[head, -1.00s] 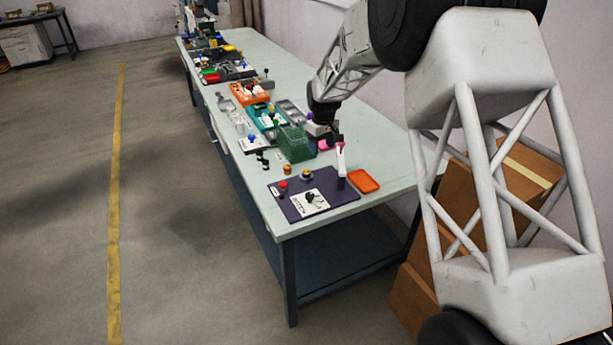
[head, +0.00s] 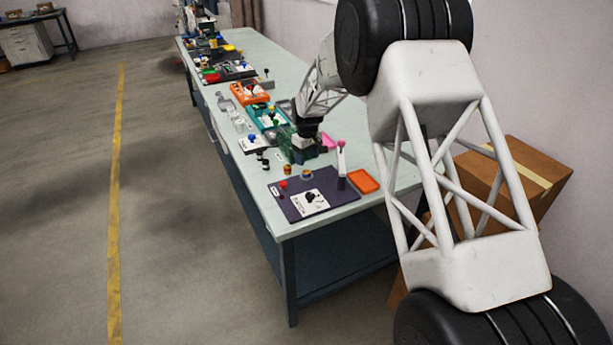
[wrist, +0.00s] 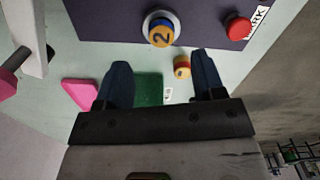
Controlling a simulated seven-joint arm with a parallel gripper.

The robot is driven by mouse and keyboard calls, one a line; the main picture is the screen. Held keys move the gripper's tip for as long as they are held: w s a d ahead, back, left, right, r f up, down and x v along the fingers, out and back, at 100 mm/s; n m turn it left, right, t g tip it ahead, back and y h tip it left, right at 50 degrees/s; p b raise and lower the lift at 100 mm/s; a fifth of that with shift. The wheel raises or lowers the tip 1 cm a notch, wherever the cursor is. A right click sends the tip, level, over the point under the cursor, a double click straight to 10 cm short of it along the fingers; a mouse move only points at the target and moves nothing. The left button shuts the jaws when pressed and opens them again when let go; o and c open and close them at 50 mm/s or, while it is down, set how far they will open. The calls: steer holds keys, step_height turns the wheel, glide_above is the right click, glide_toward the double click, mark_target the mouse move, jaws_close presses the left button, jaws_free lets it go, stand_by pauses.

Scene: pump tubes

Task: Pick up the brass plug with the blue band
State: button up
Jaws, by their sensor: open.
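A round brass plug with a blue band and a "2" on its top (wrist: 161,32) sits in a pale metal ring at the mat's edge in the wrist view. It shows small in the head view (head: 306,175). A smaller brass plug with a reddish band (wrist: 182,66) stands on the bare table beside the mat, also in the head view (head: 287,169). My gripper (wrist: 160,68) is open and empty; the smaller plug shows between its fingers and the blue-banded plug beyond their tips. In the head view my gripper (head: 303,155) is over the green bin.
The dark purple mat (head: 330,185) bears a red button (head: 283,184) and a white card. A white upright post (head: 341,163) stands at its right, beside an orange tray (head: 363,181). The green bin (wrist: 148,88) and a pink item (wrist: 80,94) lie near my fingers.

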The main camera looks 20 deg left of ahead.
mark_target(307, 171)
steer(key=shift+f, duration=0.65)
steer(key=shift+f, duration=0.15)
steer(key=shift+a+f, duration=0.1)
steer(key=shift+f, duration=2.4)
jaws_close()
steer(key=shift+r, duration=0.15)
step_height(307, 171, up, 10)
